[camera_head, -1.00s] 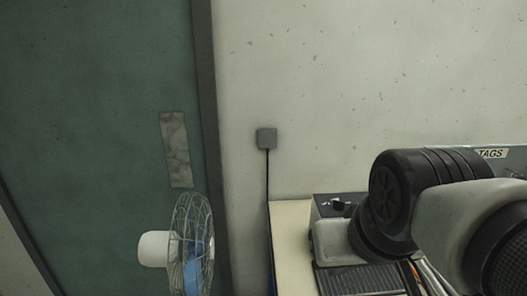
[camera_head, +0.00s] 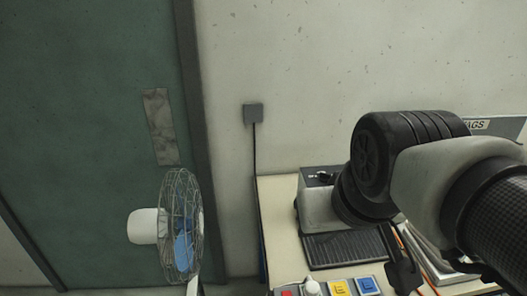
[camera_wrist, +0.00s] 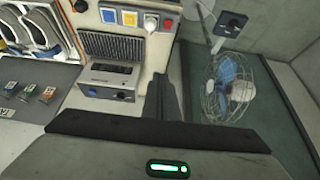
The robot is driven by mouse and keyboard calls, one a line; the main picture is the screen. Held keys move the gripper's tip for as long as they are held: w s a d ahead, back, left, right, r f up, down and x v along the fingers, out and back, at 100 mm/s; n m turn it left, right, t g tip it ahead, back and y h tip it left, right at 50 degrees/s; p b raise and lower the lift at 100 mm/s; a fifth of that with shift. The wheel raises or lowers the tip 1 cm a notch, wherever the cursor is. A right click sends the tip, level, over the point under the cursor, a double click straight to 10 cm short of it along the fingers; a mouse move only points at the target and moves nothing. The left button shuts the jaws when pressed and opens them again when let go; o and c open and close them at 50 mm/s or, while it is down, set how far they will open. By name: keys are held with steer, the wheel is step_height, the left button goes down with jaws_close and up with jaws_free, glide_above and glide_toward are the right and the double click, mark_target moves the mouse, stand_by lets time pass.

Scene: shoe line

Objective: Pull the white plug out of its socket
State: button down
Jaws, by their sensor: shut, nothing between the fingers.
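The white plug (camera_head: 311,287) stands in a row of coloured square plates at the bottom edge of the head view, between a red plate (camera_head: 287,292) and a yellow plate (camera_head: 339,287). It also shows at the top of the wrist view (camera_wrist: 150,22), apart from my gripper. My gripper (camera_wrist: 161,82) is shut and empty in the wrist view, its dark fingers together over the table's edge. In the head view only a dark part of my gripper shows below the arm, and the fingertips are unclear.
A grey box with a knob (camera_head: 318,179) and a dark ribbed plate (camera_head: 343,249) are on the cream table (camera_head: 278,215). A caged fan (camera_head: 181,228) stands left of the table. A grey wall box (camera_head: 253,113) has a black cable running down. Papers lie near my arm.

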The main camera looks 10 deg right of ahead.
steer(key=c, duration=1.9)
jaws_free()
steer(key=shift+w+f, duration=0.1)
steer(key=shift+f, duration=0.1)
steer(key=o, duration=0.7)
steer(key=shift+w+d+f+g+b, duration=0.1)
steer(key=shift+w+f+g+b, duration=0.15)
steer(key=shift+w+f, duration=0.3)
steer(key=shift+w+d+f+g+b, duration=0.15)
steer(key=shift+w+f+b, duration=0.2)
steer(key=shift+f, duration=0.25)
steer(key=w+d+f+g+b, duration=0.1)
steer(key=w+f, duration=0.2)
steer(key=f, duration=0.4)
steer(key=w+d+f+g+b, duration=0.1)
steer(key=w+f+g+b, duration=0.1)
steer(key=f, duration=0.6)
steer(key=w+d+f+g+b, duration=0.1)
steer(key=w+d+f+b, duration=0.1)
steer(key=w+f, duration=0.2)
step_height(320, 180, down, 4)
steer(key=shift+d+r+g, duration=0.1)
steer(key=shift+r+g, duration=0.1)
steer(key=shift+g, duration=0.1)
steer(key=shift+d+f, duration=0.1)
steer(key=shift+f, duration=0.4)
steer(key=shift+f+b, duration=0.1)
steer(key=shift+b, duration=0.2)
